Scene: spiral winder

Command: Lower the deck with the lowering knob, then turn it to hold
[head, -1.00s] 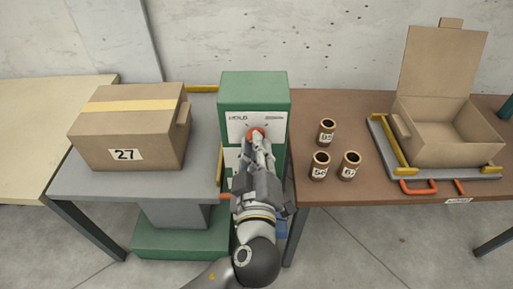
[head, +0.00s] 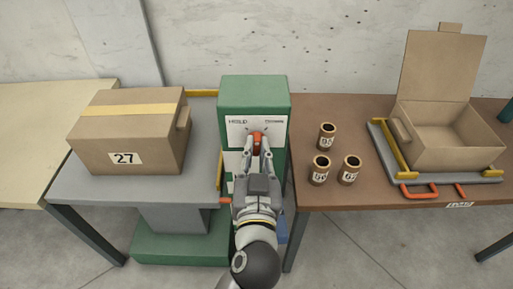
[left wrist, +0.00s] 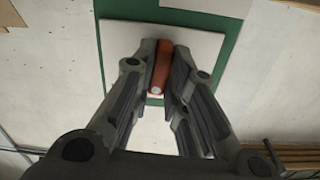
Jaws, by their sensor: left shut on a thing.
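The red-orange lowering knob (head: 257,137) is on the white front panel of a green control box (head: 254,90). The panel reads HOLD at its upper left; the right-hand label is too small to read. My left gripper (head: 258,148) is shut on the knob, one finger on each side. In the left wrist view the knob (left wrist: 162,68) stands as an upright bar between the fingers (left wrist: 161,78). The grey deck (head: 204,160) to the left bears a closed carton marked 27 (head: 122,135). My right gripper is not in view.
A brown table (head: 340,110) on the right holds several numbered tubes (head: 327,137) and an open carton (head: 450,130) on a grey tray with yellow rails. A pale table (head: 35,130) stands at the far left. A concrete wall is behind.

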